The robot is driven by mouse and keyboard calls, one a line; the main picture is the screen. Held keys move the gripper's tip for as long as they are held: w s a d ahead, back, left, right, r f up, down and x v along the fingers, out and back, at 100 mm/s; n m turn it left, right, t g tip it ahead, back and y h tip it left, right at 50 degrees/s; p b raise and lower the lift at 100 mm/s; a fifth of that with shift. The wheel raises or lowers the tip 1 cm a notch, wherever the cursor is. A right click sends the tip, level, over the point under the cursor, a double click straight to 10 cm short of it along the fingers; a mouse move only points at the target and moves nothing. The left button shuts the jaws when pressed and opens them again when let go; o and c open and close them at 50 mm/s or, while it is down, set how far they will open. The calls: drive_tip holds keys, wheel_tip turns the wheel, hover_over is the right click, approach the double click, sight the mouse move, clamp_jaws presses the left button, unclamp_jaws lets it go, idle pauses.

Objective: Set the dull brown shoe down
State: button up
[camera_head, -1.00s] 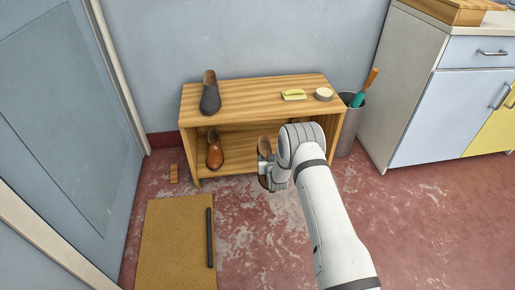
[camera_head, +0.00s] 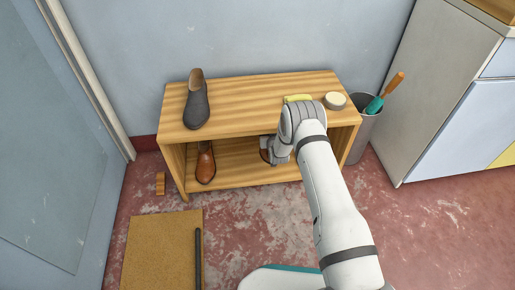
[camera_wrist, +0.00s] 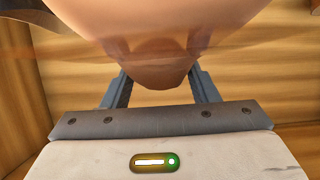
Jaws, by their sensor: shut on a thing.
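The dull brown shoe (camera_wrist: 160,60) fills the upper middle of the wrist view, its end between the two fingers of my gripper (camera_wrist: 160,88). My gripper (camera_head: 277,150) is shut on it. In the head view the shoe (camera_head: 265,147) is mostly hidden behind my gripper, at the right part of the lower compartment of the wooden shelf (camera_head: 235,165). I cannot tell whether the shoe touches the shelf board.
A glossy brown shoe (camera_head: 205,165) stands at the lower left compartment. A dark grey shoe (camera_head: 196,105), a yellow-green brush (camera_head: 297,98) and a round tin (camera_head: 335,100) are on top. A grey bin (camera_head: 362,135) stands right. A tan mat (camera_head: 160,250) lies front left.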

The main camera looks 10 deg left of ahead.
wheel_tip(320, 180, down, 6)
drive_tip(key=b, duration=0.2)
drive_tip(key=shift+w+r+b, duration=0.1)
drive_tip(key=shift+w+b, duration=0.05)
drive_tip(key=shift+b, duration=0.2)
wheel_tip(320, 180, down, 4)
drive_tip(key=shift+a+b, duration=0.1)
drive_tip(key=shift+b, duration=0.9)
drive_tip(key=shift+r, duration=0.1)
drive_tip(key=o, duration=1.4)
